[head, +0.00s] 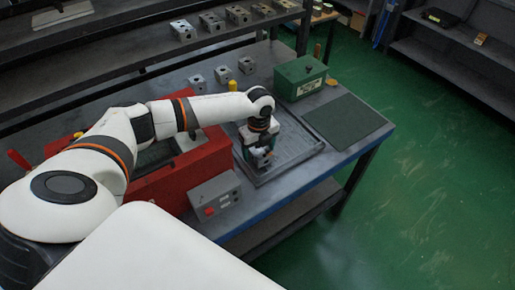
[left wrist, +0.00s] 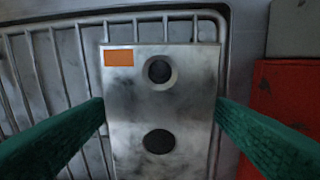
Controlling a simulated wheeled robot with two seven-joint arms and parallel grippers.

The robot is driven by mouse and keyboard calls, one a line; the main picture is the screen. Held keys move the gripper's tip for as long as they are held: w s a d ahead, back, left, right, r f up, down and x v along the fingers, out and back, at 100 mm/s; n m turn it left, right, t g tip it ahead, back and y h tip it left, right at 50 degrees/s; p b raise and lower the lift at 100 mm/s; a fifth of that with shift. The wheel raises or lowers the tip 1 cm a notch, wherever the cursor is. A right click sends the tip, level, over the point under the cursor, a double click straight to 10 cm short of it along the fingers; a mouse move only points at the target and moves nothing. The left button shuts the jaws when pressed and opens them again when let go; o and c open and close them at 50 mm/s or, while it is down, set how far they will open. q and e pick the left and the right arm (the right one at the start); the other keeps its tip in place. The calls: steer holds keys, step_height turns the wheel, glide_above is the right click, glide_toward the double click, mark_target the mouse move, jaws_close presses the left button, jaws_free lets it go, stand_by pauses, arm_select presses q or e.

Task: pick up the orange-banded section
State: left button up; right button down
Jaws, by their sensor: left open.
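The orange-banded section (left wrist: 162,110) is a grey metal block in the left wrist view, with an orange patch at its upper left and two dark round holes. It lies on a tray with metal bars (left wrist: 40,70). My left gripper (left wrist: 160,122) is open, with one green finger on each side of the block. The fingertips look close to its sides; I cannot tell if they touch. In the head view my left gripper (head: 262,158) points down over the grey tray (head: 298,158) and mostly hides the block. My right gripper is not in view.
A red machine (head: 180,170) stands left of the tray, with a grey control box (head: 215,197) in front. A green box (head: 300,77) and a dark mat (head: 345,121) lie to the right. Several grey blocks (head: 222,74) stand behind my arm.

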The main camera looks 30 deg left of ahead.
arm_select(q)
steer(key=shift+c, duration=0.4)
steer(key=c, duration=1.3)
steer(key=shift+r, duration=0.1)
